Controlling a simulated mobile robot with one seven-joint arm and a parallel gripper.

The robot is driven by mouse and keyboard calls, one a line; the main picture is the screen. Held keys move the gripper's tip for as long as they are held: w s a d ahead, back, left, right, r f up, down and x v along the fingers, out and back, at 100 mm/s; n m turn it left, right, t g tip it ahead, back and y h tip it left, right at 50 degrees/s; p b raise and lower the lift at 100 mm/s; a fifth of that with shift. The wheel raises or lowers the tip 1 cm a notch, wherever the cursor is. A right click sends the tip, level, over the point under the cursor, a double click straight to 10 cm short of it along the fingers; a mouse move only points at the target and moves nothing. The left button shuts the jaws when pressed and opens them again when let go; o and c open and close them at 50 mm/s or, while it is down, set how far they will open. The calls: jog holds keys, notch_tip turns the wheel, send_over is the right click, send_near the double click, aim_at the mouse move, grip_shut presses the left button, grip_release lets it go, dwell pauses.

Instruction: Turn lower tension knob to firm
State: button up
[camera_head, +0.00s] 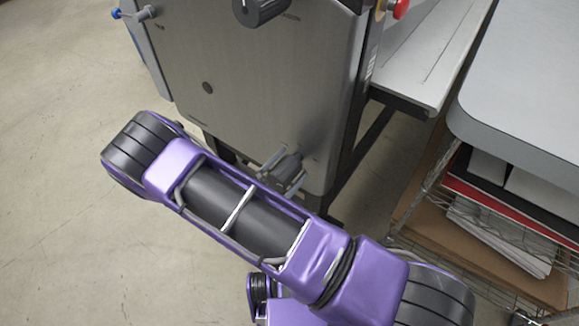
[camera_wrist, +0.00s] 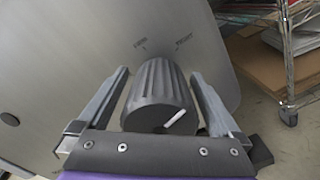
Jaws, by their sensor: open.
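The lower tension knob (camera_wrist: 160,92) is dark grey and ribbed, with a white pointer mark on its face. In the wrist view it sits between the two fingers of my gripper (camera_wrist: 160,100), which is open, with a finger on each side. Small lettering shows on the grey machine panel (camera_wrist: 60,50) above the knob; I cannot read it surely. In the head view my gripper (camera_head: 278,168) is at the lower right of the panel, partly hidden by my purple arm. The knob there is hard to make out.
Another dark knob (camera_head: 262,10) is at the top of the panel, with a red button (camera_head: 400,8) to its right. A wire shelf rack (camera_head: 440,190) with papers and boards stands at right under a grey tabletop (camera_head: 530,90). The floor at left is clear.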

jog(key=c, duration=1.3)
jog(key=shift+n, duration=0.4)
jog(key=n, duration=0.2)
jog(key=shift+w+n, duration=0.1)
jog(key=shift+n, duration=0.3)
jog(key=n+p, duration=0.1)
jog(key=n, duration=0.2)
jog(key=shift+a+n, duration=0.1)
jog(key=shift+n, duration=0.2)
jog(key=n, duration=0.6)
jog(key=shift+w+a+p, duration=0.1)
jog(key=shift+p, duration=0.25)
jog(key=shift+n, duration=0.3)
